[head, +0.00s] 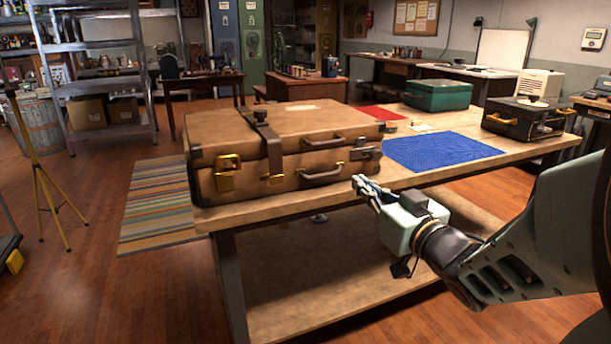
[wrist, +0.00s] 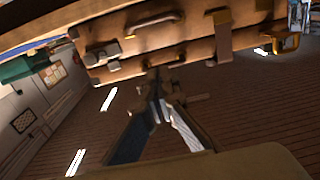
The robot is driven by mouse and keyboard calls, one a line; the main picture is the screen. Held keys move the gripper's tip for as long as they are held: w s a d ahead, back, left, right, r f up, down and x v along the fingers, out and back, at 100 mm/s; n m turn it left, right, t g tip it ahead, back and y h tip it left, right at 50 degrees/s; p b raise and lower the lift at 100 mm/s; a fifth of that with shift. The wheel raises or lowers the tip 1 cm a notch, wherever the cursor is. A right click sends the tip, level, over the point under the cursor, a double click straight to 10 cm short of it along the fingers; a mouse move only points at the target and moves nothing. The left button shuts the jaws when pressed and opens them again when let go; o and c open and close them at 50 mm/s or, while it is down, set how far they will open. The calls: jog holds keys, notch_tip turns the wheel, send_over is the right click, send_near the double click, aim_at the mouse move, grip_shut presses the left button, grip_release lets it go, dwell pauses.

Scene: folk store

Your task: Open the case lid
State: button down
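The case is a brown leather suitcase (head: 290,120) lying flat and closed on the wooden table (head: 440,172). Its lid has a carrying handle (head: 325,141), and a second handle (head: 322,172) is on the lower half. A brass latch (head: 228,166) is at the front left, and a dark strap (head: 268,145) crosses the lid. In the wrist view the case (wrist: 180,42) spans the top, and my gripper's fingers (wrist: 158,85) converge, seemingly shut and empty.
A blue mat (head: 442,151) lies right of the case, with a green box (head: 438,95) behind it. A black case (head: 525,118) is at the table's right end. The table has a lower shelf (head: 330,285). Open floor and a striped rug (head: 157,205) are to the left.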

jog(key=p, duration=0.3)
jog(key=w+p, duration=0.1)
jog(key=p, duration=0.2)
jog(key=w+p, duration=0.1)
jog(key=p, duration=0.2)
jog(key=shift+w+a+r, duration=0.1)
jog(key=shift+a+r, duration=0.25)
jog(key=shift+a, duration=0.05)
jog(key=shift+p, duration=0.75)
jog(key=p, duration=0.1)
send_near(321, 151)
jog(key=shift+a, duration=0.1)
jog(key=shift+w, duration=0.2)
dwell(0.4)
jog(key=shift+b+x, duration=0.95)
jog(key=shift+x, duration=2.35)
jog(key=shift+s+b, duration=0.3)
jog(key=shift+s, duration=0.05)
